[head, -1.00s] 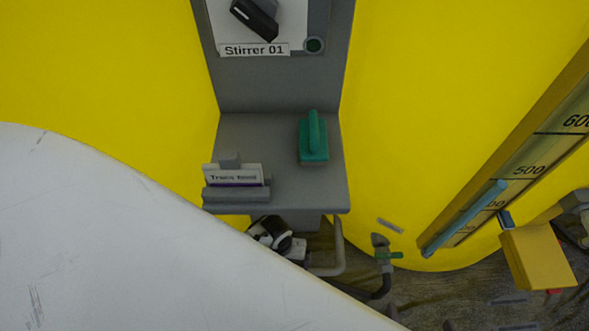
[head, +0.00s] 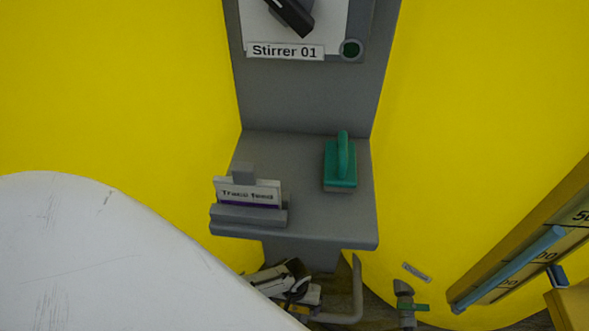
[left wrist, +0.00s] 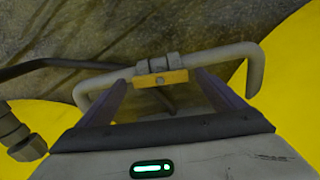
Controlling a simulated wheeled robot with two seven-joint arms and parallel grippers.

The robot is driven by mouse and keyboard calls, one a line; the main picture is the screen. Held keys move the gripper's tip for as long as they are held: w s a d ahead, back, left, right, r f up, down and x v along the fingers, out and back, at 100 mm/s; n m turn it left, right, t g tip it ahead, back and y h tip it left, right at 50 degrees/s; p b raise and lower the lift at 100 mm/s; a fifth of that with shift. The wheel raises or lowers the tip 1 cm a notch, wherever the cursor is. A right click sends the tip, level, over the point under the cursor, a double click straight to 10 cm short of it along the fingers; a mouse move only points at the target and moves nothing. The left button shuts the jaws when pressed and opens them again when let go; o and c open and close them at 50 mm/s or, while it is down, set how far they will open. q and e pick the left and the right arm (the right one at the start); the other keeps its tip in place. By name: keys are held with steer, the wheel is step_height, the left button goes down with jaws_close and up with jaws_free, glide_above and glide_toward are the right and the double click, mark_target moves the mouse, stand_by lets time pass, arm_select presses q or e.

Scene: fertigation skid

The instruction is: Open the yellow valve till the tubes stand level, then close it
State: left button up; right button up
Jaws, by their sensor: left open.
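The yellow valve handle (left wrist: 160,78) sits on a grey pipe (left wrist: 205,57) in the left wrist view. It lies across the gap between the fingers of my left gripper (left wrist: 162,95), which is open, with a finger to each side. A blue liquid column (head: 510,268) shows on a yellow-framed scale at the right, partly cut off. I cannot compare tube levels. My right gripper is not in view.
The grey shelf (head: 330,222) overhangs my left gripper and holds a green-handled block (head: 341,165) and a "Trace feed" card (head: 249,193). A green-handled valve (head: 408,306) stands right of the pipe. Yellow tanks (head: 120,90) flank the panel.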

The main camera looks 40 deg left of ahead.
arm_select(q)
steer(key=c, duration=1.1)
steer(key=shift+o, duration=0.2)
